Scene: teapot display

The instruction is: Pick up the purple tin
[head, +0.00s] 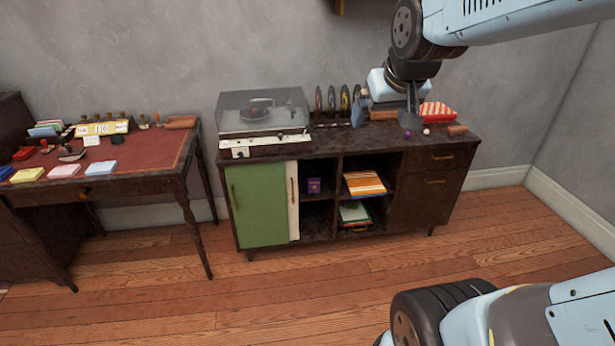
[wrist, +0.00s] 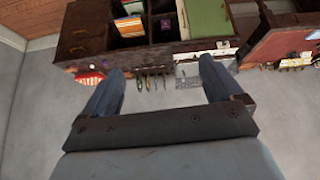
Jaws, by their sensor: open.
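The purple tin (head: 314,186) is small and boxy, and it stands on the upper shelf of an open compartment in the dark sideboard (head: 408,205). It also shows small in the wrist view (wrist: 165,24), which sees the room upside down. My gripper (wrist: 163,70) is open, with nothing between its two fingers. In the head view my gripper (head: 410,118) is above the right part of the sideboard top, up and to the right of the tin and well apart from it.
A green sliding door (head: 258,205) covers the left bay. An orange-striped stack (head: 364,184) lies in the compartment right of the tin. A turntable (head: 262,115) and a red patterned box (head: 438,112) stand on top. A desk (head: 140,152) is at left. The floor (head: 300,290) in front is clear.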

